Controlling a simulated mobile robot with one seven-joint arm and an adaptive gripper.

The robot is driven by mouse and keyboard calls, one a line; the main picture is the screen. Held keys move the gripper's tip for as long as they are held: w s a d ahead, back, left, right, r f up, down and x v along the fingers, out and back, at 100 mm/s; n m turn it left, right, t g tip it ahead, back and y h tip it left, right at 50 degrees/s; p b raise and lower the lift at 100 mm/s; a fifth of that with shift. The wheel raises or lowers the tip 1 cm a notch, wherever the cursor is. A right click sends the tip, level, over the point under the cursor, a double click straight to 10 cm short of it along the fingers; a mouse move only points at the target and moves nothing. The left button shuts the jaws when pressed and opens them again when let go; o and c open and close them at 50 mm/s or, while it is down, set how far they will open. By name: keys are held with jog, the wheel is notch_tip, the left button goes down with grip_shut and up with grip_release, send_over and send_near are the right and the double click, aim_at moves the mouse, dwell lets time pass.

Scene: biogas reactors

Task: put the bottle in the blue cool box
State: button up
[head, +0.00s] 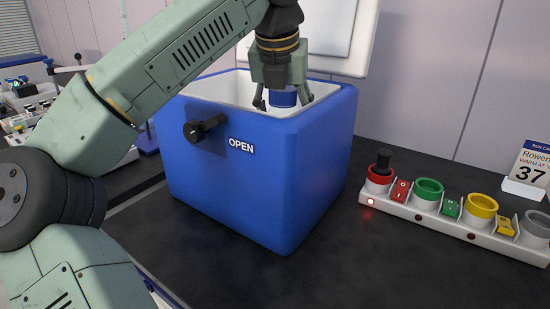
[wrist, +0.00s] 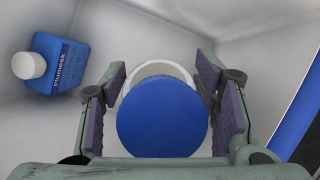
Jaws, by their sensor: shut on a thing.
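The blue cool box (head: 235,185) stands open on the dark bench, with its white lid raised behind it. My gripper (head: 283,100) points down inside the box opening. It is shut on a bottle with a round blue cap (head: 283,97), which also shows between the purple finger pads in the wrist view (wrist: 162,117). A clear rim shows behind the cap; the rest of the bottle is hidden by the cap and the box wall. I cannot tell whether the bottle touches the box floor.
A blue bottle with a white cap (wrist: 58,62) lies inside the box, at the left of the wrist view. A white rack with coloured rings (head: 455,215) stands right of the box, a black-topped item in its red ring. Bench in front is clear.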

jog(key=shift+f, duration=3)
jog(key=shift+f, duration=0.15)
jog(key=o, duration=1.4)
jog(key=shift+v, duration=3.85)
jog(key=shift+w, duration=0.1)
